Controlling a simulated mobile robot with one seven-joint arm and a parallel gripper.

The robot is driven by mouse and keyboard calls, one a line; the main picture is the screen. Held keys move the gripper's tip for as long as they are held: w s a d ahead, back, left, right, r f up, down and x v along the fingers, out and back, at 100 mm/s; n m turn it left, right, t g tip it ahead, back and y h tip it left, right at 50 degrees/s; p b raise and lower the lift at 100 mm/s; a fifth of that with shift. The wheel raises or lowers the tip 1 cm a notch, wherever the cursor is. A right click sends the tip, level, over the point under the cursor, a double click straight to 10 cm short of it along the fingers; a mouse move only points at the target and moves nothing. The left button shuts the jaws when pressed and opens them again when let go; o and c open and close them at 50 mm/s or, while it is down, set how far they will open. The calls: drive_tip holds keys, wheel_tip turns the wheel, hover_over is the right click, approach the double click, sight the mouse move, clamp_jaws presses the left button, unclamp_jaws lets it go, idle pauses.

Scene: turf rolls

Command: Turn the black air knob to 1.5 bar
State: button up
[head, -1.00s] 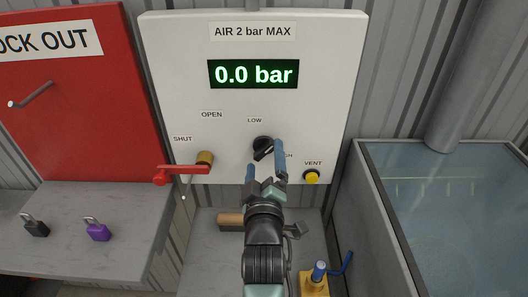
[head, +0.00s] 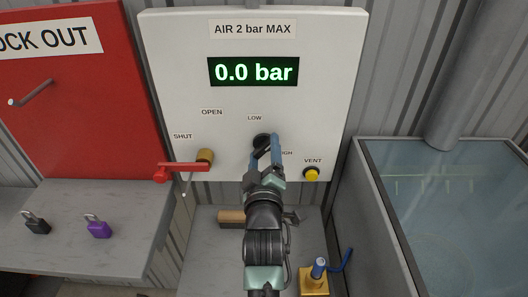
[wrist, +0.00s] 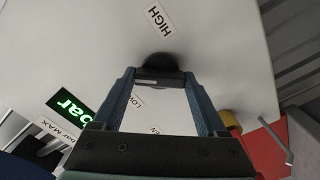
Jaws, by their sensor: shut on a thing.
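The black air knob (head: 262,141) is on the white panel (head: 180,80), between the LOW and HIGH labels. My gripper (head: 265,155) is shut on the knob, its blue fingers on either side of it. In the wrist view the black knob (wrist: 160,66) sits between the two fingertips (wrist: 159,77). The fingers partly hide the knob in the head view. The green display (head: 254,72) reads 0.0 bar.
A red lever (head: 180,168) by the SHUT label lies left of the knob. A yellow VENT button (head: 311,174) is close on the right. A water tank (head: 440,220) stands at right. Padlocks (head: 97,226) lie on the left shelf.

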drive_tip(key=shift+m, duration=0.3)
drive_tip(key=shift+c, duration=0.3)
drive_tip(key=m+b, duration=0.1)
drive_tip(key=m, duration=0.2)
drive_tip(key=shift+f, duration=0.1)
drive_tip(key=shift+m+b, duration=0.45)
drive_tip(key=shift+m, duration=1.55)
drive_tip(key=o, duration=1.3)
drive_tip(key=shift+s, duration=0.1)
